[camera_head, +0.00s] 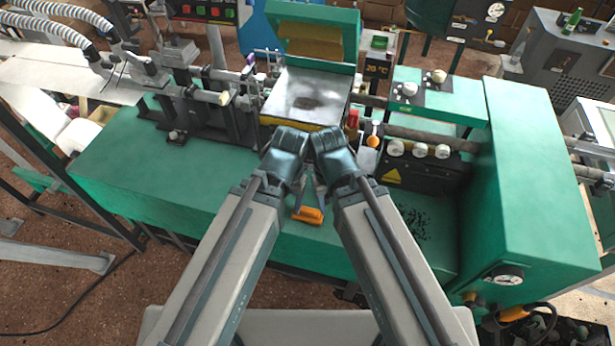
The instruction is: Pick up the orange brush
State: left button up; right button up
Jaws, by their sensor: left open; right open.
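The orange brush (308,215) lies on the green machine bed, in the gap between my two forearms. It shows as a small orange block; any bristles are hard to make out. Neither gripper appears to hold anything, and both are apart from the brush.
The metal plate (308,92) has a raised green lid (315,35) behind it. A tall green housing (535,180) is at right. The green bed's left part (160,170) is clear.

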aim_at(306, 214)
jog(key=j+z, duration=0.3)
jog(key=k+j+z, duration=0.1)
jog(key=j+z, duration=0.15)
jog(key=j, duration=0.25)
jog(key=k+j+z, duration=0.1)
jog(key=j+z, duration=0.2)
jog(key=k+j+z, duration=0.25)
jog(key=j, duration=0.2)
jog(key=i, duration=0.1)
